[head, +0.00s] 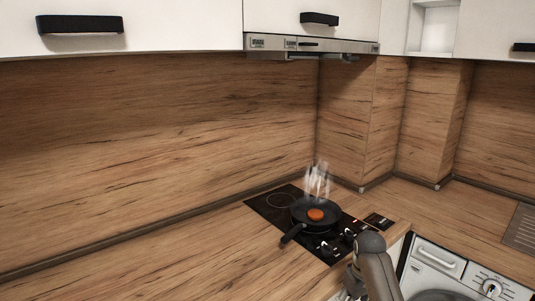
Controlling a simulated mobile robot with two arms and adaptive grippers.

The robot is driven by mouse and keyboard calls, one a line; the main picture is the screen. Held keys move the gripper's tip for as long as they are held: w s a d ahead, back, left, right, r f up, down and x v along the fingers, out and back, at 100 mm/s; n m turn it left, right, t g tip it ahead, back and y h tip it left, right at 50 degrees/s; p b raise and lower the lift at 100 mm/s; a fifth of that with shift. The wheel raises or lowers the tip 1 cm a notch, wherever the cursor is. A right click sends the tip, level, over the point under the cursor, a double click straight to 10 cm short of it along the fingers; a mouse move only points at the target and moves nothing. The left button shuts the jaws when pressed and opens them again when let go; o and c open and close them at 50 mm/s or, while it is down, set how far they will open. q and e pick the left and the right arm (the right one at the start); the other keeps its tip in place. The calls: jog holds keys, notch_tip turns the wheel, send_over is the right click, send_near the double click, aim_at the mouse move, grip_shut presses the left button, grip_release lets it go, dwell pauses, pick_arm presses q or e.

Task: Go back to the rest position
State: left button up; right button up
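A grey rounded link of one of my arms (372,266) rises from the bottom edge, right of the middle, in front of the cooktop. I take it to be my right arm. No gripper fingers show clearly in the head view, and my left arm is not seen. A black frying pan (299,222) sits on the black cooktop (259,204), its handle pointing to the lower left. A round orange-brown piece of food (316,214) lies in the pan. White steam (318,180) rises above it.
The wooden worktop (190,262) is clear to the left of the cooktop. A range hood (312,45) and white cupboards (180,22) hang above. A white front-loading appliance (460,268) stands under the worktop at the right. A ribbed metal drainer (522,228) lies at the right edge.

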jog(key=s+f+m+t, duration=0.1)
jog(key=s+f, duration=0.4)
jog(key=s, duration=0.4)
jog(key=s+f, duration=0.4)
jog(key=s, duration=0.4)
jog(key=s+a+r+t, duration=0.1)
jog(key=s+a+r, duration=0.15)
jog(key=s, duration=0.75)
jog(key=s+a+r+t, duration=0.1)
jog(key=s+r, duration=0.2)
jog(key=s, duration=0.7)
notch_tip(320, 180, down, 27)
jog(key=s+g, duration=0.1)
jog(key=g, duration=0.1)
jog(key=s+d+f, duration=0.2)
jog(key=s+f, duration=1.3)
jog(key=s, duration=0.2)
jog(key=shift+d+f+g, duration=0.35)
jog(key=shift+d+g, duration=0.05)
